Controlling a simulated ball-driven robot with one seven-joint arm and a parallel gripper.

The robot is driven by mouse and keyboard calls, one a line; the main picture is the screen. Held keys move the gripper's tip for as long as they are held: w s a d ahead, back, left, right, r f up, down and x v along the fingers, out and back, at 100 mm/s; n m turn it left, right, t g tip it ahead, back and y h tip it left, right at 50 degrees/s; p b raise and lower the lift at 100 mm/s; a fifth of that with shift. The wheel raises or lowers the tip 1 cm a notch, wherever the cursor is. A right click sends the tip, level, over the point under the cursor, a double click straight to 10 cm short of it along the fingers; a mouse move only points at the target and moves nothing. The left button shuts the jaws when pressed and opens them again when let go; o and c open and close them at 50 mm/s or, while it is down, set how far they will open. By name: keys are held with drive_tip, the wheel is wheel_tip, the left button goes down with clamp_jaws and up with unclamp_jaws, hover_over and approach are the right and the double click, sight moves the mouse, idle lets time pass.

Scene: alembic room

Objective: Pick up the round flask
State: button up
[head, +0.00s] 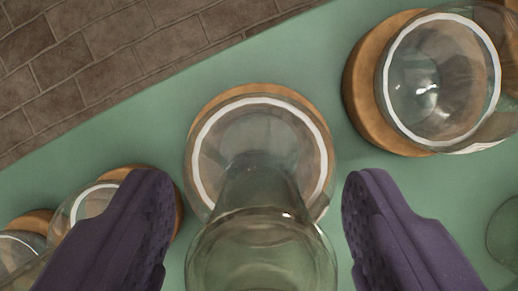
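A clear glass round flask (262,190) stands on a round wooden base in the middle of the head view. Its rounded body lies over the wooden ring (262,90), and its neck and wide mouth (262,260) come towards the camera at the bottom. My gripper (258,215) is open, with one dark purple finger left of the flask and the other right of it. Gaps show between each finger and the neck. Neither finger appears to touch the flask.
Another clear glass vessel (437,85) sits on a wooden base at the upper right. Smaller glass vessels on wooden bases (95,203) stand at the left, partly behind the left finger. A glass edge (505,235) shows at the right. The green tabletop (110,145) ends at upper left above brick flooring.

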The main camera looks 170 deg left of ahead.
clamp_jaws()
drive_tip(key=shift+r, duration=0.1)
